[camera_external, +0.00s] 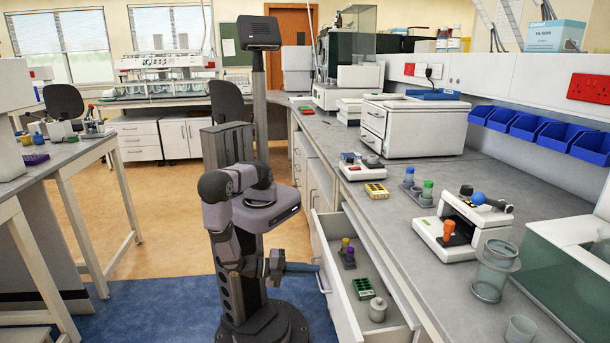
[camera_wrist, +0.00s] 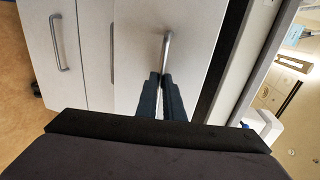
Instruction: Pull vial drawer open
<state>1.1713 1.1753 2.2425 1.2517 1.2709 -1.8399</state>
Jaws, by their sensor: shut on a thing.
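The vial drawer (camera_external: 341,302) under the right bench stands pulled out in the external view. Small vials with yellow and purple caps (camera_external: 347,252), a green rack (camera_external: 363,288) and a pale lidded jar (camera_external: 377,310) stand in it. My gripper (camera_external: 314,269) is at the outer face of the drawer front. In the wrist view the two dark fingers of my gripper (camera_wrist: 161,78) are close together around the lower end of the metal bar handle (camera_wrist: 167,48). The handle's lower end is hidden between the fingers.
More closed cabinet fronts with handles (camera_wrist: 60,45) show in the wrist view. Open floor (camera_external: 150,240) lies left of my base.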

